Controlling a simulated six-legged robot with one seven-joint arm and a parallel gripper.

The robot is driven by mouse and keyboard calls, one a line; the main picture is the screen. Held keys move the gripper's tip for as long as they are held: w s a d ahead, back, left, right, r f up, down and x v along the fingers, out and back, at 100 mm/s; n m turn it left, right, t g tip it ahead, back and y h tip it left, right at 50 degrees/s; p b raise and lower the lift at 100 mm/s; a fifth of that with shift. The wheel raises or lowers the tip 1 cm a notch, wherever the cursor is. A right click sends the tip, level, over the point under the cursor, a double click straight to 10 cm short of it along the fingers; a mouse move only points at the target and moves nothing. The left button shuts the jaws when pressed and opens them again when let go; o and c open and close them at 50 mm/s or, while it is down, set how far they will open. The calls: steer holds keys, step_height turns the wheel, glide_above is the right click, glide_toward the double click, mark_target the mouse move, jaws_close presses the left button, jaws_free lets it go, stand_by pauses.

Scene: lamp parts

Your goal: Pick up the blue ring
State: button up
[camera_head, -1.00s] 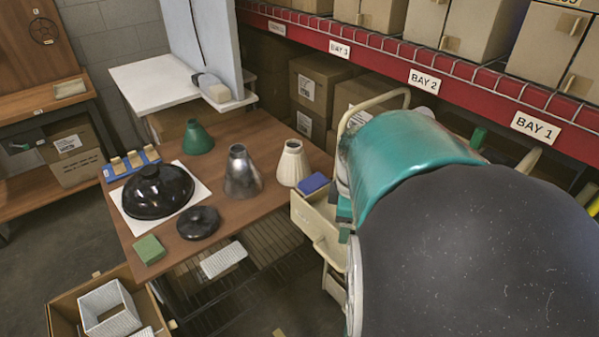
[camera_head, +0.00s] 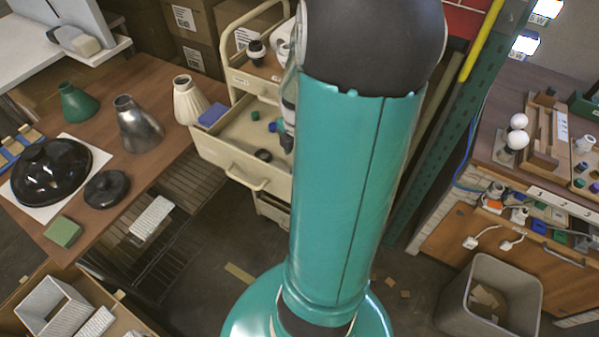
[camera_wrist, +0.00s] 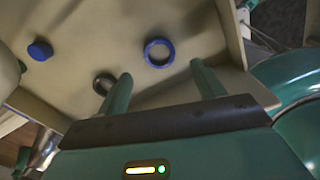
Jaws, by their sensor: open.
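The blue ring (camera_wrist: 147,52) lies flat on the beige floor of a drawer in the wrist view, with its hole facing the camera. My gripper (camera_wrist: 161,70) is open, its two green fingers spread apart and pointing towards the drawer floor. The ring shows between and just beyond the fingertips, with nothing held. I cannot tell how far the tips are above it. In the head view my arm covers part of the open drawer (camera_head: 225,143), and I cannot make out the blue ring there.
A dark ring (camera_wrist: 103,83) lies beside the left finger, partly hidden. A blue cap (camera_wrist: 40,49) lies further left. Drawer walls rise around them. The table (camera_head: 150,80) with lamp shades stands left of the cart; a grey bin (camera_head: 455,312) stands right.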

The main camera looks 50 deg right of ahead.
steer(key=shift+d+f, duration=0.1)
steer(key=shift+f, duration=2.7)
steer(key=shift+c, duration=0.2)
steer(key=c, duration=1)
